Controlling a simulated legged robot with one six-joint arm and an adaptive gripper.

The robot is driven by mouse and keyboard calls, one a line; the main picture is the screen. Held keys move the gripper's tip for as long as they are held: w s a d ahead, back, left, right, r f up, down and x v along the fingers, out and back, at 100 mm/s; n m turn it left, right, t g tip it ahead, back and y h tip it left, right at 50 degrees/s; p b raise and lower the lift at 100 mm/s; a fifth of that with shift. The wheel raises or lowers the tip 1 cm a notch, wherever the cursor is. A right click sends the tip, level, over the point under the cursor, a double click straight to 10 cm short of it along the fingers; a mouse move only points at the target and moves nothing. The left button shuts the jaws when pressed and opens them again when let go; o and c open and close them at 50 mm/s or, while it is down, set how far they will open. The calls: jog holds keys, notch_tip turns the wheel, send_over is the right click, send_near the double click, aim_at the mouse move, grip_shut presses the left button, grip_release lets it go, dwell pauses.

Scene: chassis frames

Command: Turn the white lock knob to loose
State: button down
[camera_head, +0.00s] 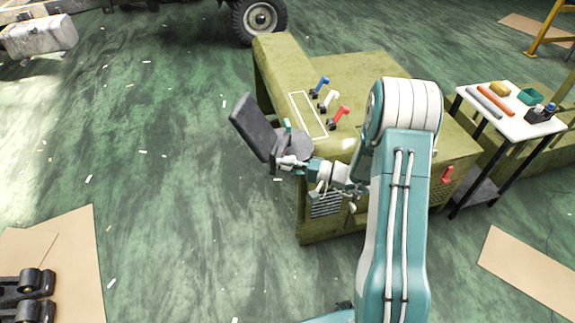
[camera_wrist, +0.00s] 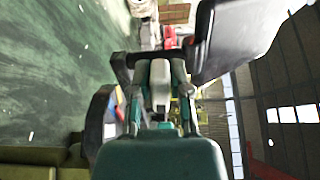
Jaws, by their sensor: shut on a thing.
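In the wrist view, my gripper (camera_wrist: 160,98) has its two teal fingers on either side of a pale piece, which looks like the white lock knob (camera_wrist: 160,80). The fingers are shut on it. A dark bar passes just beyond the fingertips, beside a dark flat panel (camera_wrist: 235,35). In the head view, my gripper (camera_head: 286,160) is at the dark tilted panel (camera_head: 254,127) and its round grey base, at the near left edge of the olive cabinet (camera_head: 350,70). The knob cannot be made out there, and its turn angle cannot be told.
Blue (camera_head: 320,85), white (camera_head: 328,101) and red (camera_head: 340,116) levers stand on the cabinet top, close behind my gripper. A white side table (camera_head: 510,110) with tools stands at right. Open green floor (camera_head: 160,150) lies at left, with a cardboard sheet (camera_head: 75,260) in front.

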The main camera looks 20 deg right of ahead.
jog(key=shift+s+f+n, duration=0.1)
jog(key=shift+f+n, duration=0.15)
jog(key=shift+n, duration=0.05)
dwell(0.4)
jog(key=c, duration=0.6)
grip_release()
jog(key=shift+r, duration=0.1)
jog(key=v, duration=1.2)
